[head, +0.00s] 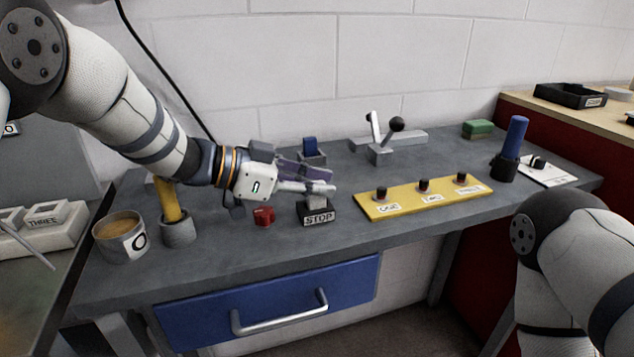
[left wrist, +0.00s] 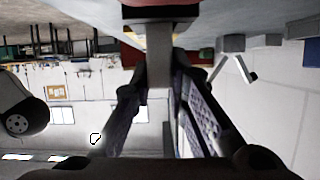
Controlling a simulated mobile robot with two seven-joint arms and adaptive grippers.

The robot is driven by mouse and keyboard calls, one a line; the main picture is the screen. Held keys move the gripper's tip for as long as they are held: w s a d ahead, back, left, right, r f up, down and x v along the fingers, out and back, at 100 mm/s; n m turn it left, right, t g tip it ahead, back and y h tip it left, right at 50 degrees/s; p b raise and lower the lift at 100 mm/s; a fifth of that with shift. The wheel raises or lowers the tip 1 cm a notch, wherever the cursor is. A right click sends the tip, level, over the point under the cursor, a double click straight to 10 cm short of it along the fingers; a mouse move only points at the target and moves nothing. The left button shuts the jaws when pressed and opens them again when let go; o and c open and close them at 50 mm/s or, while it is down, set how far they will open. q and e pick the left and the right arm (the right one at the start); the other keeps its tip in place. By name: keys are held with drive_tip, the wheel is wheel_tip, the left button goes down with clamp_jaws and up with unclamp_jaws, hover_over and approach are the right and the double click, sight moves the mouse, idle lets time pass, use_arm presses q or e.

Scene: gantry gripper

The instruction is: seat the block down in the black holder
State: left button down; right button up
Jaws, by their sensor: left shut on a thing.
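My left gripper (head: 328,182) reaches in from the left, over the desk. It is shut on a small light grey block (head: 317,201), which also shows between the fingers in the left wrist view (left wrist: 158,65). The block stands upright directly over the black holder labelled STOP (head: 319,215). Its lower end meets the holder's top in the head view. I cannot tell how deep it sits, and the fingers hide its upper part. Only part of my right arm shows at the lower right, and its gripper is out of view.
A red block (head: 264,215) lies just left of the holder. A grey socket with a blue block (head: 310,147) stands behind the gripper. A yellow panel (head: 400,208) with knobs lies to the right. A mug (head: 120,240) and a yellow-handled tool (head: 168,200) stand left.

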use_arm(q)
drive_tip(key=c, duration=1.5)
unclamp_jaws()
wheel_tip(320, 180, down, 2)
drive_tip(key=shift+s+f, duration=0.1)
drive_tip(key=shift+a, duration=0.1)
drive_tip(key=v, duration=0.4)
drive_tip(key=r+v, duration=0.1)
drive_tip(key=v, duration=0.3)
drive_tip(key=shift+r, duration=0.35)
drive_tip(key=shift+r, duration=0.1)
